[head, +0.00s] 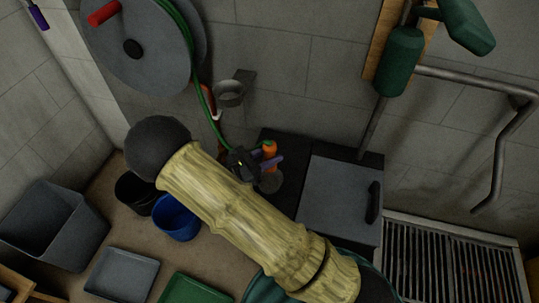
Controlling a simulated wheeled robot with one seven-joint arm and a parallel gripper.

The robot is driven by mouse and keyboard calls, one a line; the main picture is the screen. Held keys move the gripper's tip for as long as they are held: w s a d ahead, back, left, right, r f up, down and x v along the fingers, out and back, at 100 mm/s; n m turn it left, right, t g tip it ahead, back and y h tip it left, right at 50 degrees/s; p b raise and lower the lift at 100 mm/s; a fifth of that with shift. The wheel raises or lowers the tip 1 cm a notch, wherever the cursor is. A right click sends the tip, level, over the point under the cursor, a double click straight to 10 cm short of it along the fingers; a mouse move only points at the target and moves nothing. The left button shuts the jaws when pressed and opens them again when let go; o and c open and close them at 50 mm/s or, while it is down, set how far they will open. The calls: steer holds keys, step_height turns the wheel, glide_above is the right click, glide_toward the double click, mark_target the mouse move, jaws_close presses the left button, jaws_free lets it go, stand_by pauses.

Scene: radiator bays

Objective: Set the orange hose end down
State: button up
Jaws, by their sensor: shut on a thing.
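The orange hose end (269,149) is small and stands roughly upright beyond my forearm. My gripper (268,162) is shut on it, with purple fingers at its sides. The green hose (200,75) comes off the grey wall reel (150,45) and runs down to my gripper. The hose end is over or near a dark surface (283,138) by the wall; I cannot tell whether it touches it. My arm hides part of the area below.
A grey ring holder (230,94) is on the wall. A grey lid (335,198) with a black handle lies to the right, beside a floor grate (450,265). A blue bucket (176,218), a black bucket (135,193), a grey bin (50,225) and trays (122,275) stand left.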

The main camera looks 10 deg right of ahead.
steer(key=w+d+f+n+t+y, duration=0.4)
steer(key=w+d+n+t+y, duration=0.5)
steer(key=d+y, duration=0.1)
steer(key=shift+n+t+y, duration=0.3)
steer(key=shift+y, duration=0.3)
